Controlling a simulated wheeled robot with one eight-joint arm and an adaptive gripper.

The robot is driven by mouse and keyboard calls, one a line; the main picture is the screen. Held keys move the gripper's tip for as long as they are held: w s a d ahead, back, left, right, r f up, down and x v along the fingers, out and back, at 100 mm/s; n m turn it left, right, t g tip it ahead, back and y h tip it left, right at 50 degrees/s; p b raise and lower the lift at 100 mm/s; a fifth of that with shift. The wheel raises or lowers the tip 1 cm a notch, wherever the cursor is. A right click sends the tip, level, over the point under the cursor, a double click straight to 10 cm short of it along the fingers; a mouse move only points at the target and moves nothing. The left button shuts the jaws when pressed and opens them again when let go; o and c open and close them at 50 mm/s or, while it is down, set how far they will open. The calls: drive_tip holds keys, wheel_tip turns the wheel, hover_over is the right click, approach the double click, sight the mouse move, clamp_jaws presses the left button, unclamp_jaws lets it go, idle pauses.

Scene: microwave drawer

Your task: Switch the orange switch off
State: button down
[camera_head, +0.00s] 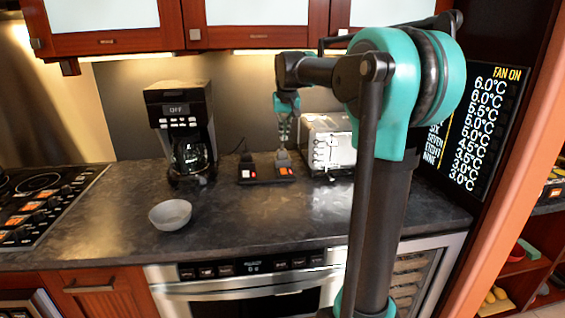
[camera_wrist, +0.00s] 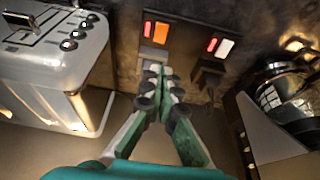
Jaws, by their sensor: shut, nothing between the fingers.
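The orange switch (camera_head: 286,171) sits on a dark switch box at the back of the counter, between the coffee maker and the toaster. In the wrist view the orange switch (camera_wrist: 160,33) lies just beyond my fingertips, with a small red light beside it. My gripper (camera_head: 282,154) points down over the box, close behind the orange switch. In the wrist view my gripper (camera_wrist: 160,72) has its fingertips together with nothing between them. I cannot tell whether the fingertips touch the box.
A white switch (camera_wrist: 224,48) with its own red light is beside the orange one, with a plug below it. The toaster (camera_head: 328,145) and coffee maker (camera_head: 183,125) flank the box. A grey bowl (camera_head: 170,214) stands on the counter (camera_head: 250,222), whose front middle is clear.

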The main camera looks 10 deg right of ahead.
sight(282, 169)
drive_tip(key=x, duration=1.4)
drive_tip(key=shift+s+f, duration=0.1)
drive_tip(key=shift+s, duration=0.35)
drive_tip(key=shift+w+f, duration=0.15)
drive_tip(key=shift+f, duration=0.1)
drive_tip(key=shift+s, duration=0.85)
drive_tip(key=v, duration=1.4)
drive_tip(key=shift+w, duration=0.4)
drive_tip(key=shift+r, duration=0.1)
